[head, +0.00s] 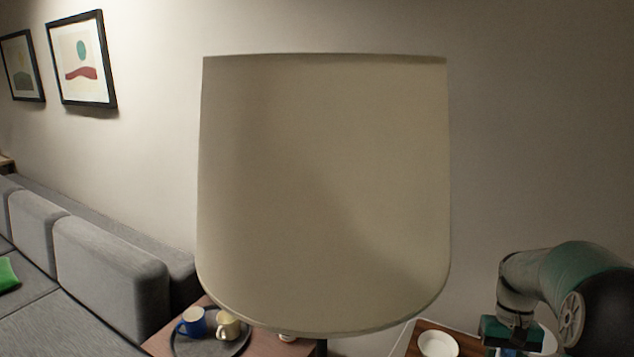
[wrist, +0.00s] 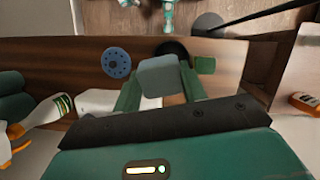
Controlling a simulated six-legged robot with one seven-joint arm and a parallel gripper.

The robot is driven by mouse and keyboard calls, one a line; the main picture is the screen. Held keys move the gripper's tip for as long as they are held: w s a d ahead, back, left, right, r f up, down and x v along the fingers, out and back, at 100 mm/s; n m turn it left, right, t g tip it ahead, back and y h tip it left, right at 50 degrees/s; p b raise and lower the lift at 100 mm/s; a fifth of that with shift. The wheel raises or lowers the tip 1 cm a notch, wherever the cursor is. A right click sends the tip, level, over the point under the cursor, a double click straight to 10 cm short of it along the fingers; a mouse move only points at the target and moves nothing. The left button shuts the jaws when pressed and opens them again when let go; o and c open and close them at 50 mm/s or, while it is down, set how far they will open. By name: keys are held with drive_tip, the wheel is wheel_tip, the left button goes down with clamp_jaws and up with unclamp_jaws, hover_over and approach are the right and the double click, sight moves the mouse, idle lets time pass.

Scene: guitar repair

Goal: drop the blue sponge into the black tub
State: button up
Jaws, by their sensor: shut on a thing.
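In the wrist view, my gripper (wrist: 160,88) is shut on the blue sponge (wrist: 159,75), a pale blue-grey block between its green fingers. A dark round shape (wrist: 173,47), which looks like the black tub, shows just beyond the sponge. The sponge hides most of it, so I cannot tell how far below it is. In the head view, my gripper (head: 512,335) is at the lower right and the sponge cannot be made out there.
A large lampshade (head: 325,190) blocks the middle of the head view. A blue disc with holes (wrist: 116,63) and a green block (wrist: 205,65) lie on the wooden surface (wrist: 60,52). A white bowl (head: 438,344) stands left of my gripper. An orange bottle (wrist: 304,104) is far right.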

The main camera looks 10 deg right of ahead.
drive_tip(key=shift+s+r, duration=0.25)
drive_tip(key=shift+d, duration=0.15)
drive_tip(key=shift+w+f, duration=0.2)
drive_tip(key=shift+f, duration=0.25)
wheel_tip(320, 180, down, 4)
drive_tip(key=shift+s+r, duration=0.1)
drive_tip(key=shift+r, duration=0.05)
drive_tip(key=shift+s+f, duration=0.1)
drive_tip(key=shift+f, duration=0.65)
drive_tip(key=o, duration=1)
